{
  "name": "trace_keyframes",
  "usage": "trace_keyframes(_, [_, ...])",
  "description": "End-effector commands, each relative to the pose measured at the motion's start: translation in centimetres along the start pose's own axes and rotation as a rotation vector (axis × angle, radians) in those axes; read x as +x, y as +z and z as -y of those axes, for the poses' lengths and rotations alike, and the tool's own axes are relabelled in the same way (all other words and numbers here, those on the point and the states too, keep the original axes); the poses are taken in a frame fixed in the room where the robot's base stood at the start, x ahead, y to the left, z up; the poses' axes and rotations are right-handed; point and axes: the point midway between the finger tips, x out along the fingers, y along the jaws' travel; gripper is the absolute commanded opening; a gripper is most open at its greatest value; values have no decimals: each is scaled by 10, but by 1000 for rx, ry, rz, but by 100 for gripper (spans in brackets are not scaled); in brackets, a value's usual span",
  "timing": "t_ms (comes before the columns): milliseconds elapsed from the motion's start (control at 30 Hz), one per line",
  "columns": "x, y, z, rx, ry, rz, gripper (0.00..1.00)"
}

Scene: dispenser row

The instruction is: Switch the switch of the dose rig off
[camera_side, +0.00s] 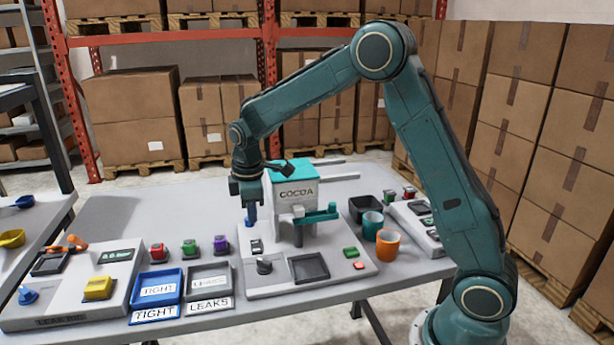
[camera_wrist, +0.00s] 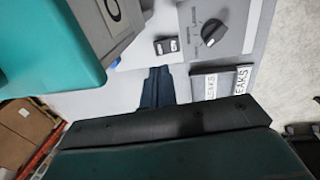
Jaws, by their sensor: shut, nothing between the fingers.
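The dose rig (camera_side: 330,278) is a grey base on the table, with a white hopper marked COCOA (camera_side: 297,192) under a teal lid. Its small dark rocker switch (camera_side: 257,246) sits left of the hopper, behind a black knob (camera_side: 264,265). The switch also shows in the wrist view (camera_wrist: 166,46), beside the knob (camera_wrist: 213,32). Which side of it is pressed is too small to tell. My gripper (camera_side: 250,222) points down, shut and empty, above and behind the switch. Its closed fingers (camera_wrist: 157,78) appear just below the switch in the wrist view, apart from it.
A blue TIGHT tray (camera_side: 157,289) and a grey LEAKS tray (camera_side: 209,280) lie left of the rig. Red, green and purple small blocks (camera_side: 190,247) stand behind them. Teal and orange cups (camera_side: 388,243) stand to the right. The hopper is close beside my gripper.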

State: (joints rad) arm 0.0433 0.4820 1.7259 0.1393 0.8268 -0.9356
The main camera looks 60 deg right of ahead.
Motion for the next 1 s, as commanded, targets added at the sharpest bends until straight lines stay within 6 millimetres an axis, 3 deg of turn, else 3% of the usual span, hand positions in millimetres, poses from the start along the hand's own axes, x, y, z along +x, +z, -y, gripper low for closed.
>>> trace_keyframes(200, [35,0,1,-1,-3,2,0])
trace_keyframes(500, [65,0,0,0,-2,0,0])
trace_keyframes(1000, [71,0,0,0,-1,-1,0])
